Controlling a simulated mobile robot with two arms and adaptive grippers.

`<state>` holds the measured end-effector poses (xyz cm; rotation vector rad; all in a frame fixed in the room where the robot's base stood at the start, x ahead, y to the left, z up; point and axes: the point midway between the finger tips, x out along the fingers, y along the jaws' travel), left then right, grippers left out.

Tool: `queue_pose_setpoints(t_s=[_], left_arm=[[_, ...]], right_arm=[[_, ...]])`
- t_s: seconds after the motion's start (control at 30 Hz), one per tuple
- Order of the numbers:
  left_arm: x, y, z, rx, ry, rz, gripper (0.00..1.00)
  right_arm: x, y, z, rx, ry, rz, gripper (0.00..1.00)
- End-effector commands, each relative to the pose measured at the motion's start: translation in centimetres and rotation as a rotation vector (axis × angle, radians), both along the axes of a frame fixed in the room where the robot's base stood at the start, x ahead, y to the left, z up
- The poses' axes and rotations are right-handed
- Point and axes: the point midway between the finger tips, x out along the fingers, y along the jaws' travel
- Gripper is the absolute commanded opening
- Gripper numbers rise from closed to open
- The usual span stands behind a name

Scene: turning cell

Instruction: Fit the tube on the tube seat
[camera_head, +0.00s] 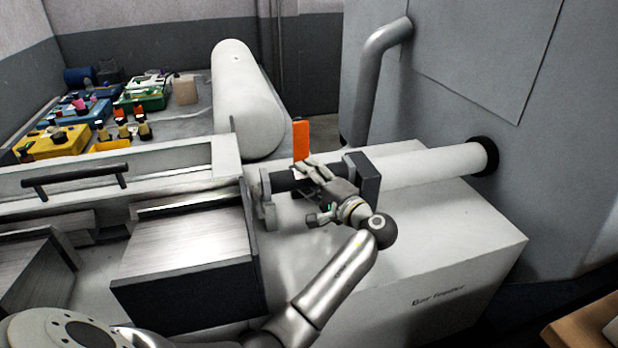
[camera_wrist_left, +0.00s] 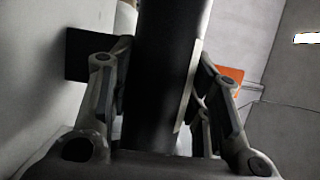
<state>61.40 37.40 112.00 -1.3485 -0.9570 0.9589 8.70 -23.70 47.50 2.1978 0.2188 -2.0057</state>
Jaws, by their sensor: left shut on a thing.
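A dark round tube (camera_head: 281,180) lies roughly level above the white box marked Bar Feeder. My left gripper (camera_head: 310,170) is shut around it, with its arm coming up from below. In the left wrist view the dark tube (camera_wrist_left: 162,75) runs between the two fingers (camera_wrist_left: 160,100). A dark square block (camera_head: 367,177) stands just right of the gripper, at the end of a long white pipe. I cannot tell which part is the tube seat, or whether the dark tube touches the block. My right gripper is not in view.
The white pipe (camera_head: 435,164) runs to a black ring (camera_head: 486,155) in the grey machine wall. An orange upright piece (camera_head: 301,138) stands behind my gripper. A grey bracket (camera_head: 266,200) is close on the left. The box top (camera_head: 450,220) is clear at the right.

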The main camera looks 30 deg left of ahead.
Motion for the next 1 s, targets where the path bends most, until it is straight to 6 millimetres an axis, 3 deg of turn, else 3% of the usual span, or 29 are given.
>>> queue_pose_setpoints(t_s=[1.0], left_arm=[[0.0, 0.0, -1.1, 0.002, -0.002, 0.0, 0.09]], right_arm=[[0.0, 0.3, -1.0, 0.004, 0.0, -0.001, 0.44]])
